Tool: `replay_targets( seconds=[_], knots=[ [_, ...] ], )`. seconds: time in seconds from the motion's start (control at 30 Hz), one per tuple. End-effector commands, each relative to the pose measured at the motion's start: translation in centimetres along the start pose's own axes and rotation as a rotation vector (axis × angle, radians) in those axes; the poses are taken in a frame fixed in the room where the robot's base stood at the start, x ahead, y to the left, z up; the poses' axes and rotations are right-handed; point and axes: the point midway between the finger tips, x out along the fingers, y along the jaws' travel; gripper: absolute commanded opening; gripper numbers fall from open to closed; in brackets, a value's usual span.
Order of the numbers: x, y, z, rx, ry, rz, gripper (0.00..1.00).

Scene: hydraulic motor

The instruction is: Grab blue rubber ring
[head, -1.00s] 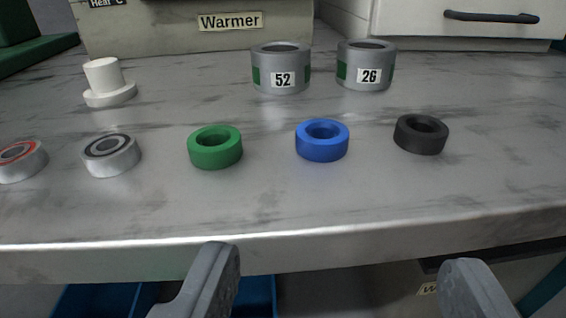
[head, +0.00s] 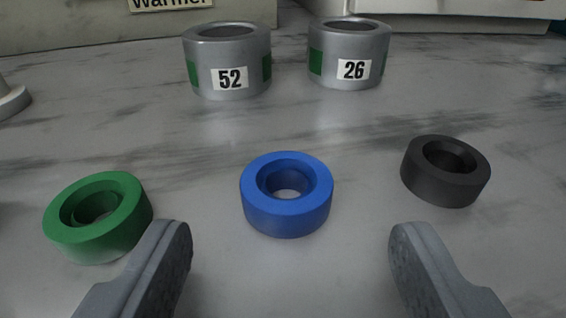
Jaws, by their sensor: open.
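The blue rubber ring (head: 287,213) lies flat on the grey worktop in the middle of the head view, its hole facing up. My gripper (head: 290,235) is open and empty. Its two grey fingers stand wide apart at the bottom of the view, one to the left and one to the right of the blue ring's near side. Neither finger appears to touch the blue ring. The blue ring is fully visible.
A green ring (head: 100,238) lies close to the left finger. A black ring (head: 445,182) lies to the right. Grey cylinders marked 52 (head: 205,76) and 26 (head: 325,64) stand behind. A box labelled Warmer (head: 80,25) is at the back left. Worktop around the blue ring is clear.

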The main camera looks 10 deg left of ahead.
Motion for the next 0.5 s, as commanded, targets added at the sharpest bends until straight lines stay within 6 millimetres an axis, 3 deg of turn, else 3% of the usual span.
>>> replay_targets(
  seconds=[0.23,0.5],
  knots=[
    [2.9,-0.2,-0.3,-0.003,0.004,-0.001,0.61],
    [4.0,-0.3,-0.3,0.0,0.002,-0.001,0.61]
  ],
)
